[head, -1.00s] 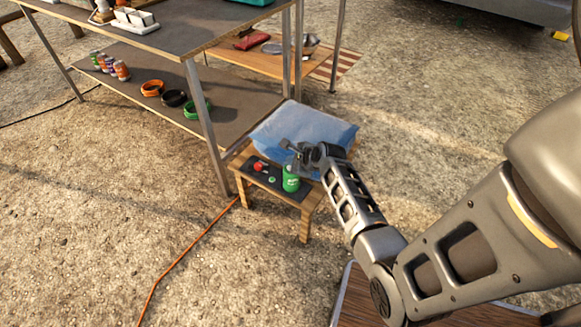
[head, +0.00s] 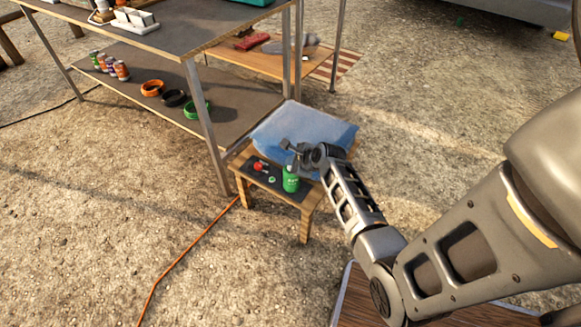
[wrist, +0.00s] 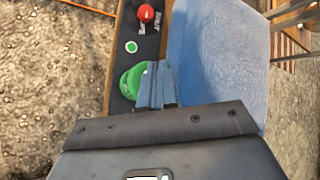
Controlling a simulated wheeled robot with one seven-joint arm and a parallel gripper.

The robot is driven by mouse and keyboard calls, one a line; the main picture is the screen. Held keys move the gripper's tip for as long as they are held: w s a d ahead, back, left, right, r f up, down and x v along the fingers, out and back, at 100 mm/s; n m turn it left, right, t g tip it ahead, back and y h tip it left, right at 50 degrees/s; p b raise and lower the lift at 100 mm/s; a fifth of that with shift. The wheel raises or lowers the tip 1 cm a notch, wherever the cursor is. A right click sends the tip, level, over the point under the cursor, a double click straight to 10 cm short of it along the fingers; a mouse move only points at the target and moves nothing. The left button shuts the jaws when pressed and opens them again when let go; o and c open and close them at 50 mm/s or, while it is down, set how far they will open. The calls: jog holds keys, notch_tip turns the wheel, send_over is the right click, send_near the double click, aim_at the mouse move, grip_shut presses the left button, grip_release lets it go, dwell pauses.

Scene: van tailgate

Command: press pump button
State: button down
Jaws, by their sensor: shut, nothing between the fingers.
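A black panel (head: 281,186) lies on a low wooden stand (head: 305,211). It bears a red mushroom-shaped button (head: 258,166) and a smaller green button (head: 271,180); the frames do not show clearly which one runs the pump. In the wrist view, the red button (wrist: 145,13) is at the top and the green button (wrist: 131,47) is below it. My gripper (head: 291,148) is shut and empty above the stand. Contact cannot be told.
An orange cable (head: 180,260) crosses the gravel. Open ground lies front left.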

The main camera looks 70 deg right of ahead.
jog(key=shift+f, duration=0.3)
jog(key=shift+f, duration=0.2)
dwell(0.4)
jog(key=shift+r, duration=0.1)
jog(key=shift+r+p, duration=0.55)
jog(key=shift+p, duration=0.2)
notch_tip(320, 180, up, 6)
jog(key=p, duration=0.6)
